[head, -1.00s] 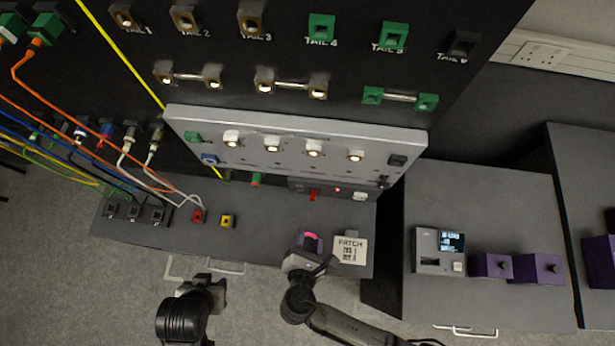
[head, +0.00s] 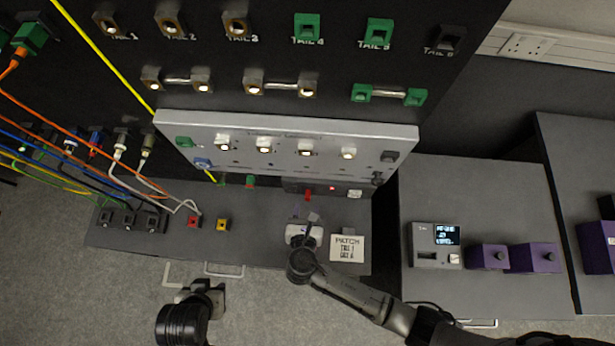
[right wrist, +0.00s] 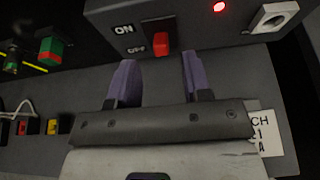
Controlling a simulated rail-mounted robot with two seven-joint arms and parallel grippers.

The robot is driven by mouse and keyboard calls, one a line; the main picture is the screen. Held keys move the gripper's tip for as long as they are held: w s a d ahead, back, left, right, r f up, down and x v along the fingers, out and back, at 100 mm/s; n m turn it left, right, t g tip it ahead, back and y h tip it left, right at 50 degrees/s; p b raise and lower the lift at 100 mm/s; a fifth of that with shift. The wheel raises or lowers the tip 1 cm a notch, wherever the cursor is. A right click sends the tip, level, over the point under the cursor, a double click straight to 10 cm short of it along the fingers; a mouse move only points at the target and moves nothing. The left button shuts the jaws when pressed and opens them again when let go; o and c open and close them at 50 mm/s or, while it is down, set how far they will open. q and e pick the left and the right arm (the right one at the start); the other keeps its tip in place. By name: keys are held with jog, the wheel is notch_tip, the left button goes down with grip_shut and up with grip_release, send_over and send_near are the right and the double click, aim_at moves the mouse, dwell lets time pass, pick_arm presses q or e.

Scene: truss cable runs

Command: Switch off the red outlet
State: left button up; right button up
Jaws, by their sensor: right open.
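A red switch (head: 308,195) sits on the dark box under the silver panel. In the right wrist view this red switch (right wrist: 161,43) is beside the ON and OFF labels; I cannot tell its position for certain. A red light (right wrist: 219,6) glows to its right, with a white-framed socket (right wrist: 275,17) beyond it. My right gripper (right wrist: 156,72) is open and empty, its purple fingers just short of the switch, apart from it. It also shows in the head view (head: 312,217). My left gripper (head: 212,292) hangs off the bench's front edge; its jaw opening is unclear.
A red block (head: 193,221) with pale cables and a yellow block (head: 223,225) sit on the bench, left of my right gripper. A PATCH card (head: 347,248) lies to its right. The silver panel (head: 290,128) overhangs the bench. Cables (head: 75,150) crowd the left.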

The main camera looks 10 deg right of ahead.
aim_at(308, 198)
jog(key=shift+x, duration=2.3)
jog(key=shift+c, duration=0.3)
grip_shut()
